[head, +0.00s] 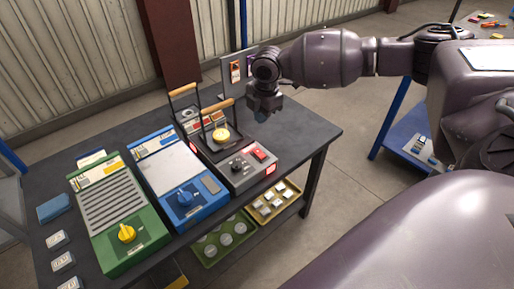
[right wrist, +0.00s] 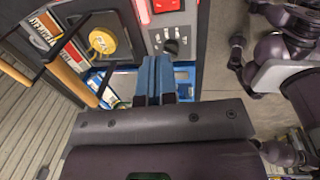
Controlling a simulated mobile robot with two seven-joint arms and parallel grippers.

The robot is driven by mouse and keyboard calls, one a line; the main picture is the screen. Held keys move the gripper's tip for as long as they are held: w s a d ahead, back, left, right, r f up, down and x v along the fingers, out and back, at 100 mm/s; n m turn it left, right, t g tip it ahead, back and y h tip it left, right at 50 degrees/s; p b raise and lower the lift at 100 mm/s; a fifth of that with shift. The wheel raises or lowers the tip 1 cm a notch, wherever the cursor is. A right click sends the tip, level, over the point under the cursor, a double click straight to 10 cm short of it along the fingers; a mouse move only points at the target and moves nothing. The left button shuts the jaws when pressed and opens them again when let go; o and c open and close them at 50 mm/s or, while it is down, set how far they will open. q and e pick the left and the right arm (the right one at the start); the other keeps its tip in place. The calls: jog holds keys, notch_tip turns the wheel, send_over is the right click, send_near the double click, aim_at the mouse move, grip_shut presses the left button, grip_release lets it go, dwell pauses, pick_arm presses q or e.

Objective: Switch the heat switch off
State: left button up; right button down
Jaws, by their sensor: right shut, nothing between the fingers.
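The grey furnace unit (head: 240,179) stands near the table's right end. A red switch (head: 259,155) sits on its top panel beside a black knob (head: 237,165), and a red lit panel (head: 270,169) shows on its front. I take the red switch as the heat switch; its label is too small to read. In the right wrist view the red switch (right wrist: 166,5) is at the top edge, above the black knob (right wrist: 171,46). My right gripper (head: 262,116) is shut and empty, apart from the switch; its blue fingers (right wrist: 154,76) point toward the panel. My left gripper is out of view.
A yellow disc (head: 221,135) and wooden-handled bars (head: 218,106) stand behind the panel. A blue unit (head: 178,185) and a green unit (head: 117,215) are to the left. Trays (head: 276,201) sit below the tabletop. The tabletop's right end (head: 305,128) is clear.

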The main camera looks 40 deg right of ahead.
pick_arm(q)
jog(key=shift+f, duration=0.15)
pick_arm(e)
jog(key=shift+f, duration=0.1)
jog(key=b, duration=0.2)
send_near(257, 152)
jog(key=shift+w+f, duration=0.1)
jog(key=shift+f, duration=0.35)
jog(key=f, duration=0.4)
jog(key=f+b, duration=0.1)
jog(key=shift+w+f, duration=0.4)
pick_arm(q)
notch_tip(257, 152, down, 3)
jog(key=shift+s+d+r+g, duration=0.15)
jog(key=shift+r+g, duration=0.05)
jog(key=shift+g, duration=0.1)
pick_arm(e)
jog(key=shift+f, duration=0.4)
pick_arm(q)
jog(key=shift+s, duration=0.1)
